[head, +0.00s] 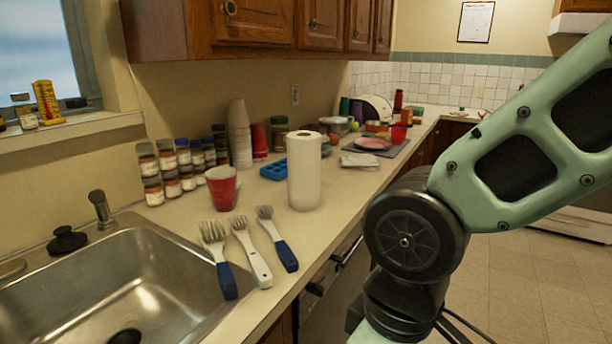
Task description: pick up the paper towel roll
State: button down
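The paper towel roll (304,172) is white and stands upright on the counter, near the middle of the head view. A dark core opening shows at its top. Nothing covers it from this view. My green and black arm fills the right side of the head view, to the right of the roll and in front of the counter edge. My gripper is outside the picture, so its state does not show.
A red cup (222,188) and stacked spice jars (172,170) stand left of the roll. A blue tray (273,170) lies just behind it. Several brushes (250,252) lie in front, beside the steel sink (150,270). A folded cloth (360,161) lies behind right.

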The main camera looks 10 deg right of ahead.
aim_at(303, 147)
jog(key=i+l+u, duration=0.15)
jog(key=l+u, duration=0.2)
jog(key=i+l+u, duration=0.15)
jog(key=l+u, duration=0.2)
jog(key=i+l+u, duration=0.15)
